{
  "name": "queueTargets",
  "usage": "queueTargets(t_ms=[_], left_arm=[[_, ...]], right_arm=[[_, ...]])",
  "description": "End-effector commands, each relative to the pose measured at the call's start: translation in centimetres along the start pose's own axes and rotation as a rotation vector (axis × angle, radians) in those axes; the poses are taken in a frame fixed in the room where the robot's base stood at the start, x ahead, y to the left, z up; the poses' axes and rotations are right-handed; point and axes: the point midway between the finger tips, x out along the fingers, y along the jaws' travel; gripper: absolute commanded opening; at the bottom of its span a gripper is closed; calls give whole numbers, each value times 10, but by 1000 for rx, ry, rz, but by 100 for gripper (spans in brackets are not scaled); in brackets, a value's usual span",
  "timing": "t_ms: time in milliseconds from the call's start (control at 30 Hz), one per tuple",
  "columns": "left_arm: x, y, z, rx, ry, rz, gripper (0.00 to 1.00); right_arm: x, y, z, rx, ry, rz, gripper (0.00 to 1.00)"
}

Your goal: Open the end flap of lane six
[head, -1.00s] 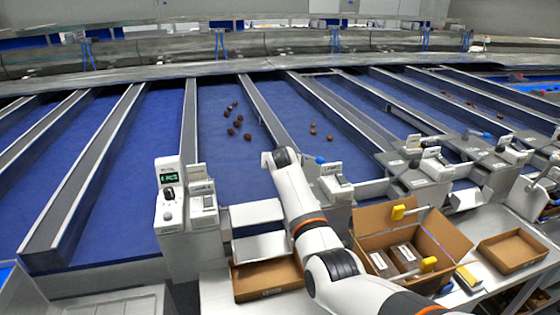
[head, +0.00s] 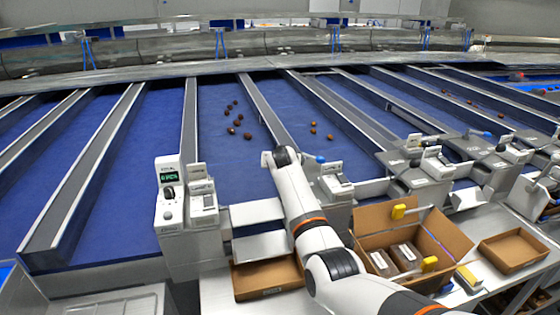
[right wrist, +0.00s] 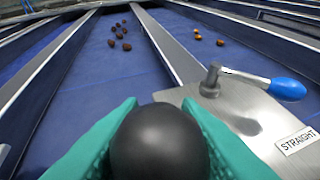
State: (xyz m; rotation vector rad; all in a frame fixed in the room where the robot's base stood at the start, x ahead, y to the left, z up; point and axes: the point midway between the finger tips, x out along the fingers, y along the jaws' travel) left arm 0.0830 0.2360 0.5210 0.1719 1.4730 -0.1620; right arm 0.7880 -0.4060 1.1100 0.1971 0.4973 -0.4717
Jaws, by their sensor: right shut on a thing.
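My right gripper (right wrist: 162,108) has green fingers shut on a round black knob (right wrist: 160,142), seen close up in the right wrist view. The knob hides whatever it is mounted on. Beside it on the right is a metal plate (right wrist: 245,112) with a blue-handled lever (right wrist: 287,89) and a label reading "STRAIGHT". In the head view my right arm reaches over the lane ends, and its fingers and the knob are hidden behind the arm. I cannot make out a lane number or the end flap itself. My left gripper is not in view.
Dark dates (head: 247,136) lie on one blue lane and lighter ones (head: 312,131) on the lane to its right. A control box with a green display (head: 171,178) stands left of my arm. An open carton (head: 375,217) and a shallow tray (head: 512,250) are at right.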

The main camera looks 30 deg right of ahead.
Motion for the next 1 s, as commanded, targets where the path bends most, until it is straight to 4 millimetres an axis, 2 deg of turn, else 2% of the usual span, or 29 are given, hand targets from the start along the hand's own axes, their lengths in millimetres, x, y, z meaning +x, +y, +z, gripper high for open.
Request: queueTargets(t_ms=[33,300,333,467,767,1000], left_arm=[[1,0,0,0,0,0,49],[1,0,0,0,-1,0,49],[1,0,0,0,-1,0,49],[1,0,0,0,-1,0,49],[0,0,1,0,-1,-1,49],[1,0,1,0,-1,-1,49]], right_arm=[[4,0,-17,-5,31,-4,0],[4,0,-17,-5,31,-4,0],[4,0,-17,-5,31,-4,32],[4,0,-14,-5,26,-4,52],[2,-1,-9,-4,16,-4,52],[-17,0,-9,-4,13,-3,52]])
